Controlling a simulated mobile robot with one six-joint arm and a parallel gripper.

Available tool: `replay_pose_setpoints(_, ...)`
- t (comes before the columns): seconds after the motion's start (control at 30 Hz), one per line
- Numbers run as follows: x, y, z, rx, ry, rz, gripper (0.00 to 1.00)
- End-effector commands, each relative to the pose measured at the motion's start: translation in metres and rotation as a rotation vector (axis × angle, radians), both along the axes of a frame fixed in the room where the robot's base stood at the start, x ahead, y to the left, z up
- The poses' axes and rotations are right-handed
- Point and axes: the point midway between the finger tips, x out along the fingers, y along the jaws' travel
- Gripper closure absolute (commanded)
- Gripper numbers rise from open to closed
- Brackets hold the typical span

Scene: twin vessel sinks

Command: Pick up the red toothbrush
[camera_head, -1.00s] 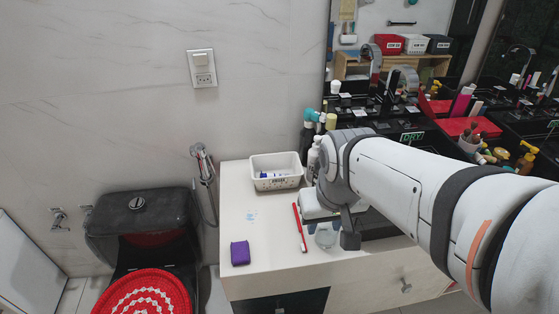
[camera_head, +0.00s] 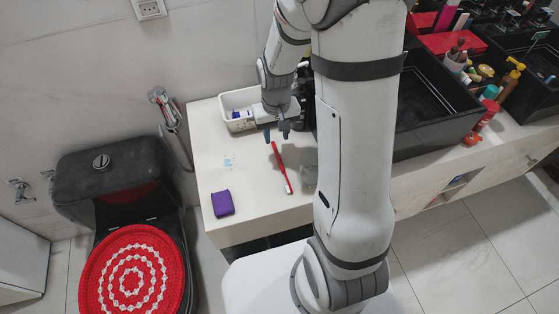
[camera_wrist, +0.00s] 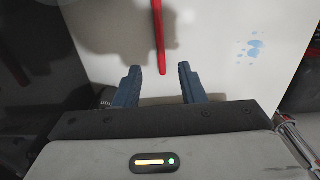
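The red toothbrush (camera_head: 281,166) lies flat on the white countertop (camera_head: 237,180), its pale head end towards the front. My gripper (camera_head: 277,136) hangs above the counter near the far end of the toothbrush. In the wrist view, the gripper (camera_wrist: 160,72) is open with its two dark fingers apart. The toothbrush handle (camera_wrist: 159,35) runs down the picture and ends between the fingertips. Nothing is held. The head end of the toothbrush is out of the wrist view.
A white bin (camera_head: 234,99) with blue items stands behind my gripper. A purple pouch (camera_head: 222,203) lies left of the toothbrush. A small clear glass (camera_head: 309,173) stands to its right. A black vessel sink (camera_head: 428,100) is further right.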

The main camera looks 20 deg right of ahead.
Motion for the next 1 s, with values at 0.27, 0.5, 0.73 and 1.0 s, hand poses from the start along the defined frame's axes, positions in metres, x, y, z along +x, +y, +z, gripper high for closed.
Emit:
replay_pose_setpoints(0.27, -0.004, 0.001, -0.037, 0.000, 0.006, 0.000, 0.64)
replay_pose_setpoints(0.5, -0.003, 0.001, -0.060, 0.000, 0.002, 0.000, 0.64)
replay_pose_setpoints(0.73, -0.003, 0.001, -0.061, 0.000, 0.000, 0.000, 0.64)
replay_pose_setpoints(1.0, -0.003, 0.001, -0.061, 0.000, 0.000, 0.000, 0.86)
